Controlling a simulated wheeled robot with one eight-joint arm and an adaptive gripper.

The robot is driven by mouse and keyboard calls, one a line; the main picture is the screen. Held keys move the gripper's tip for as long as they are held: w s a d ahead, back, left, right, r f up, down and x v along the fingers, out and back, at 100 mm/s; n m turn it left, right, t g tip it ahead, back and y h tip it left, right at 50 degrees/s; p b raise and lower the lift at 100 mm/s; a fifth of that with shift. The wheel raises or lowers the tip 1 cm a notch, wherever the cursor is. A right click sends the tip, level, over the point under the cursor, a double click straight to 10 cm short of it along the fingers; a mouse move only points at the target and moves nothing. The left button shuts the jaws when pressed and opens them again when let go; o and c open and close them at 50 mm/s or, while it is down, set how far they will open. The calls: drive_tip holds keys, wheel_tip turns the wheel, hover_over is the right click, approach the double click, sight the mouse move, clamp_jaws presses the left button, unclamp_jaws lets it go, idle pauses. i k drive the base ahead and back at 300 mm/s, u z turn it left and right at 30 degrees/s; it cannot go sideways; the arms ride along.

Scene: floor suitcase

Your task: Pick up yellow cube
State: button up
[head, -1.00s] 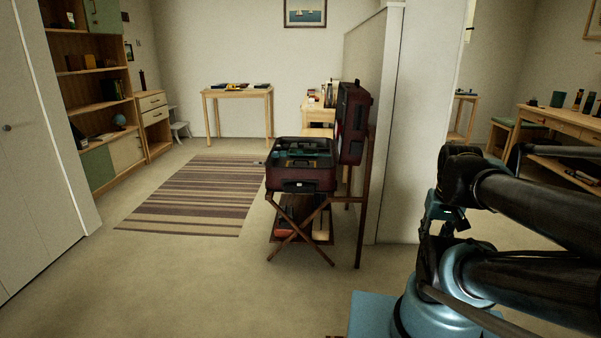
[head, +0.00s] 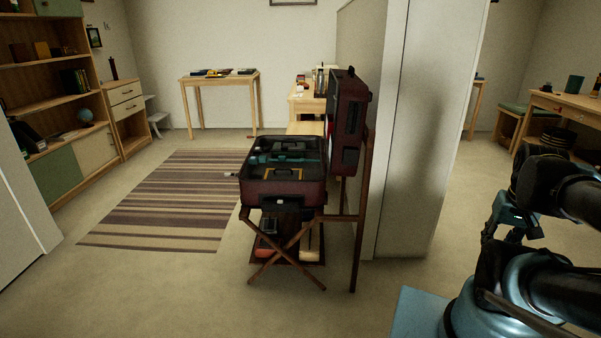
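I cannot make out a yellow cube for certain in the head view. An open dark red suitcase (head: 283,192) rests on a folding wooden stand (head: 290,262), with its lid (head: 347,112) upright at the right. Dark and teal items and some yellow edging show inside it, too small to tell apart. Small yellow and dark items (head: 217,72) lie on the far wooden table. My arm is at the right edge, folded, and touches nothing I can see. My gripper's fingertips cannot be made out.
A striped rug (head: 170,200) lies left of the stand. A bookshelf (head: 55,90) and a small drawer unit (head: 125,115) line the left wall. A white partition (head: 425,130) stands right of the suitcase. The near floor (head: 150,290) is clear.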

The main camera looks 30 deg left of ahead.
sight(269, 174)
drive_tip(key=u, duration=0.4)
drive_tip(key=i, duration=0.85)
drive_tip(key=u, duration=0.55)
